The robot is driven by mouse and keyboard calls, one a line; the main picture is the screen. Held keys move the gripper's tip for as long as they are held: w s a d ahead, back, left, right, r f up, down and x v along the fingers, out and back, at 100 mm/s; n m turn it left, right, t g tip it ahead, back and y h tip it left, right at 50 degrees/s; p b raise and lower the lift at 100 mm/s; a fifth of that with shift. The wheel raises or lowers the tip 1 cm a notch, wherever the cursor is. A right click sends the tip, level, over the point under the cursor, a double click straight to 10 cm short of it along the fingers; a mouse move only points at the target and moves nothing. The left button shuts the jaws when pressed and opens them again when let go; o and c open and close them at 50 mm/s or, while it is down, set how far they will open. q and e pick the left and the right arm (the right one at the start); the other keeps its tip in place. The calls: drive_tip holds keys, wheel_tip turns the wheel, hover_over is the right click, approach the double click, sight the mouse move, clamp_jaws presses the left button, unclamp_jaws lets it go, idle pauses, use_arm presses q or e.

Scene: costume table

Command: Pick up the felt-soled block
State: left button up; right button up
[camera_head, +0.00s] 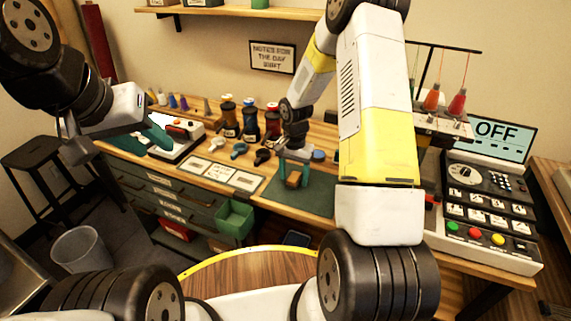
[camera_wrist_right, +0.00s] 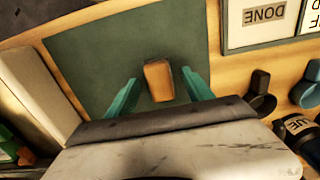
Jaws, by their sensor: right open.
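A small orange-brown block (camera_head: 293,180) lies on a dark green mat (camera_head: 318,199). I cannot make out felt on its underside. My right gripper (camera_head: 294,173) points down over the block, its teal fingers open. In the right wrist view the block (camera_wrist_right: 158,80) shows between and slightly beyond the fingertips (camera_wrist_right: 160,92), with a gap on each side. The mat (camera_wrist_right: 95,60) also shows there. My left gripper (camera_head: 160,138) is at the left, above the table near a white device; its finger opening is unclear.
Labelled cards (camera_head: 222,176) and dark and blue clips (camera_head: 239,149) lie left of the mat. A control panel (camera_head: 488,205) stands at the right. A green bin (camera_head: 235,218) hangs at the front edge.

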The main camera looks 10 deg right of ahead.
sight(294, 177)
drive_tip(key=shift+f, duration=0.2)
clamp_jaws()
drive_tip(key=shift+r, duration=0.15)
drive_tip(key=shift+r, duration=0.65)
wheel_tip(294, 177, up, 2)
drive_tip(key=shift+r, duration=0.2)
drive_tip(key=s+a+r, duration=0.1)
drive_tip(key=s, duration=1.5)
